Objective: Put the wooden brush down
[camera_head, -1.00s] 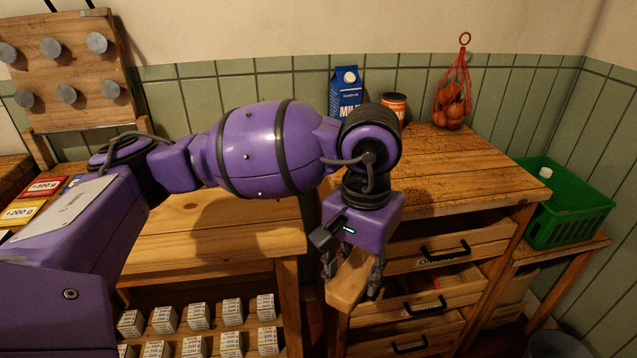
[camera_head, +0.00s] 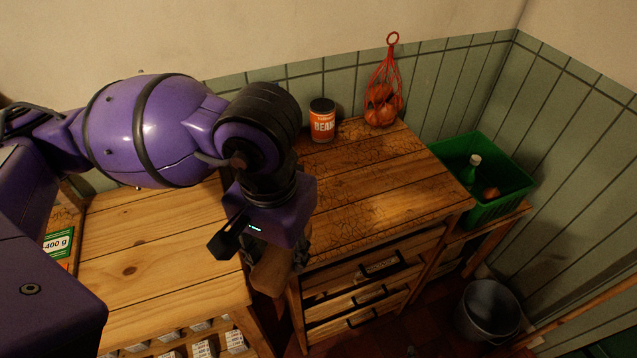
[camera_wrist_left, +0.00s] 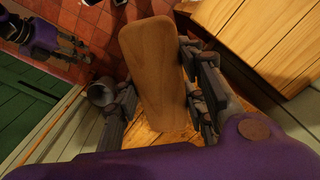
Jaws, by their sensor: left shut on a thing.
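The wooden brush (camera_head: 271,274) is a plain light-brown block of wood. My left gripper (camera_head: 275,258) is shut on it and holds it in the gap between the pale bench and the drawer cabinet, near the cabinet's front left corner. In the left wrist view the brush (camera_wrist_left: 155,75) stands lengthwise between the two dark fingers of the left gripper (camera_wrist_left: 160,92). Its bristles cannot be made out. My right gripper is not in the head view.
The drawer cabinet's top (camera_head: 375,190) is mostly clear, with a can of beans (camera_head: 322,121) and a red net of onions (camera_head: 383,98) at the back. A green crate (camera_head: 487,178) stands to the right, above a grey bucket (camera_head: 488,308). The pale bench top (camera_head: 150,260) has clear room.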

